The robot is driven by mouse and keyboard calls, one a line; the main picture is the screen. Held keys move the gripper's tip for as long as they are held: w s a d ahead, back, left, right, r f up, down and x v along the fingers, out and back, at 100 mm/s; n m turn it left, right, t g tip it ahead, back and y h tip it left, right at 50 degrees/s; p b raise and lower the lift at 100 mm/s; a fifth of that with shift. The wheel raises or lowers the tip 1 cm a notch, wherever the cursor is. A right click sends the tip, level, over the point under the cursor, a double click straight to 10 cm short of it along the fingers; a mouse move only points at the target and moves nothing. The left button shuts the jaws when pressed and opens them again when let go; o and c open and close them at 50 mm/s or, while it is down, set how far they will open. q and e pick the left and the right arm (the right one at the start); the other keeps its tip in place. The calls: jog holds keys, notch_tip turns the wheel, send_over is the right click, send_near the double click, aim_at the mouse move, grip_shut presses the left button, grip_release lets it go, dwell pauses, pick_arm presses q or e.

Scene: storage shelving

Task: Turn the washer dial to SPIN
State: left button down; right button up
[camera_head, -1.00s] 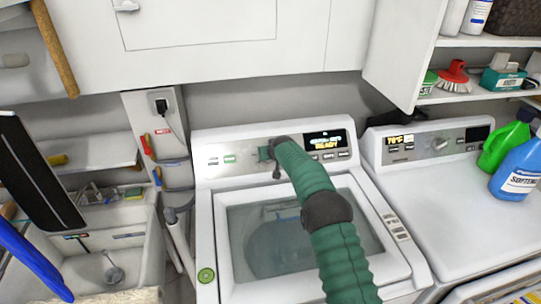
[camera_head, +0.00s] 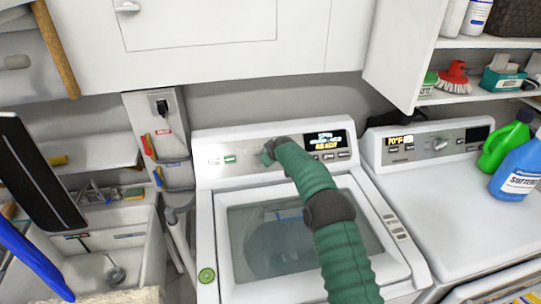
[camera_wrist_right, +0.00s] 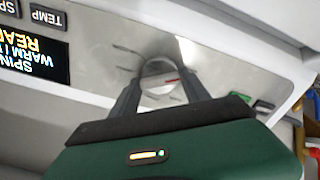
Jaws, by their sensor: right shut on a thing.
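The washer (camera_head: 205,230) is a white top-loader with a glass lid and a sloped control panel (camera_head: 215,172). My right gripper (camera_head: 265,157) comes in on a green arm and is at the panel, left of the display (camera_head: 327,142). In the right wrist view its two dark fingers (camera_wrist_right: 160,80) are shut on the sides of the round silver dial (camera_wrist_right: 158,67). In the head view the gripper hides most of the dial. The wrist view shows the display (camera_wrist_right: 30,50) upside down, with SPIN, a WARM line and READY lit. My left gripper is not in view.
A second white machine (camera_head: 450,195) with its own knob (camera_head: 440,144) stands close on the right, with green (camera_head: 505,145) and blue (camera_head: 520,172) bottles on it. A cabinet (camera_head: 200,40) overhangs the panel. A sink (camera_head: 110,265) lies left.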

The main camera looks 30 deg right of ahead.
jog(key=shift+s+f, duration=0.1)
jog(key=shift+f, duration=0.1)
jog(key=o, duration=1.3)
jog(key=shift+r, duration=0.1)
jog(key=shift+o, duration=0.2)
jog(key=shift+s+a+r, duration=0.1)
jog(key=shift+s+r, duration=0.2)
jog(key=shift+r, duration=0.15)
jog(key=b+v, duration=0.3)
jog(key=v, duration=1.2)
jog(key=shift+s+r, duration=0.2)
